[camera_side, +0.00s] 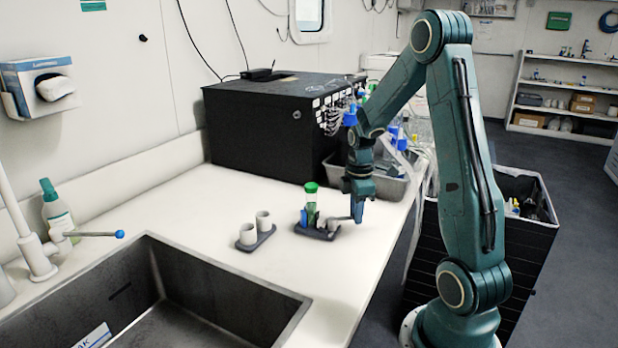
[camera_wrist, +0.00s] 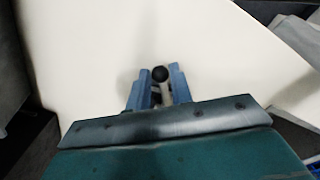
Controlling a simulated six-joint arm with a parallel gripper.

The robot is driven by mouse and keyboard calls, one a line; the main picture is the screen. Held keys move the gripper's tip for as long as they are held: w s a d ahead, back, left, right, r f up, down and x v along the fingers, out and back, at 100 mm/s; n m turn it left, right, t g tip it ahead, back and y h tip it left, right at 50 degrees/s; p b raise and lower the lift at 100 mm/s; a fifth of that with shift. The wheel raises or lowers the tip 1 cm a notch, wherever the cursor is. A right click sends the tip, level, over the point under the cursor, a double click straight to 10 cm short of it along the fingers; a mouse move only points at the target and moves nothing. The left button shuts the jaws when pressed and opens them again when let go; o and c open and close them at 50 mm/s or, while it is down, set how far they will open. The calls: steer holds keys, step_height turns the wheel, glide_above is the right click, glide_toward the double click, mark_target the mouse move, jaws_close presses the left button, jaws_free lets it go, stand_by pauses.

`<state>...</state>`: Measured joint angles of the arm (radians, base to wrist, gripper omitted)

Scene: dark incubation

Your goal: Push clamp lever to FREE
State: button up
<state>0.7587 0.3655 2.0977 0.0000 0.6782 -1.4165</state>
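A clamp stand with a dark base (camera_side: 318,233) sits on the white bench and holds an upright tube with a green cap (camera_side: 312,188). A short grey lever (camera_side: 338,219) reaches from its right side toward my gripper. My gripper (camera_side: 357,217) points down at the lever's end. In the wrist view, the lever's black knob (camera_wrist: 160,74) and pale stalk (camera_wrist: 165,95) show between the two blue fingers of my gripper (camera_wrist: 161,72). The fingers are apart, and whether either touches the lever is unclear. No FREE marking is readable.
Two pale cups in a dark holder (camera_side: 256,238) stand left of the clamp stand. A sink (camera_side: 290,312) is at the front left. A black box (camera_side: 255,125) and a grey tub (camera_side: 392,188) stand behind. The bench's right edge is close to my gripper.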

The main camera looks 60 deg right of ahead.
steer(key=shift+s+a+m, duration=0.35)
steer(key=shift+a+m, duration=0.25)
steer(key=shift+m, duration=0.6)
steer(key=shift+s+a+m, duration=0.1)
steer(key=shift+a+m, duration=0.1)
steer(key=shift+m, duration=0.2)
steer(key=shift+s+a+m, duration=0.15)
steer(key=shift+a+m, duration=0.3)
steer(key=shift+m, duration=0.45)
